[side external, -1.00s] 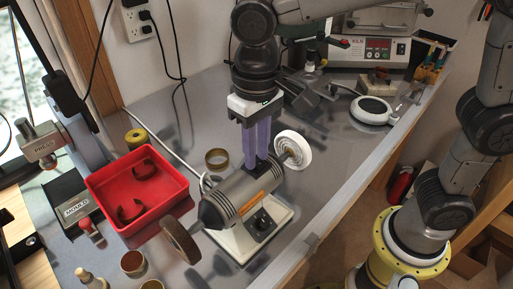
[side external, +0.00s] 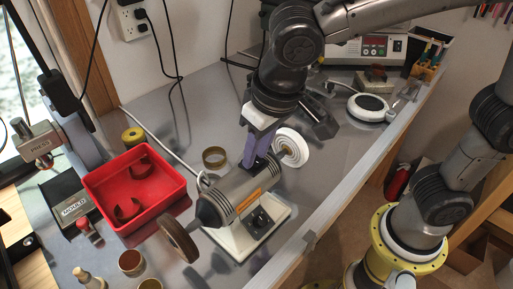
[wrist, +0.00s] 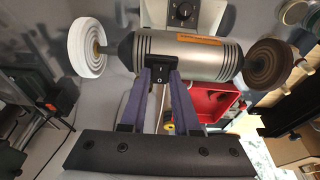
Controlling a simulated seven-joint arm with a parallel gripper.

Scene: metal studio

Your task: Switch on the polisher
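The polisher (side external: 240,195) is a grey ribbed cylinder on a pale base, with a white buffing wheel (side external: 291,148) and a brown wheel (side external: 178,239) at its ends. It also shows in the wrist view (wrist: 205,58). Contact cannot be told. In the side view my gripper (side external: 250,165) is behind the body, which hides the switch. A black dial (side external: 261,221) is on the base.
A red tray (side external: 170,160) with dark curved pieces stands left of the polisher. A brass ring (side external: 214,157) lies behind it, near the white cable.

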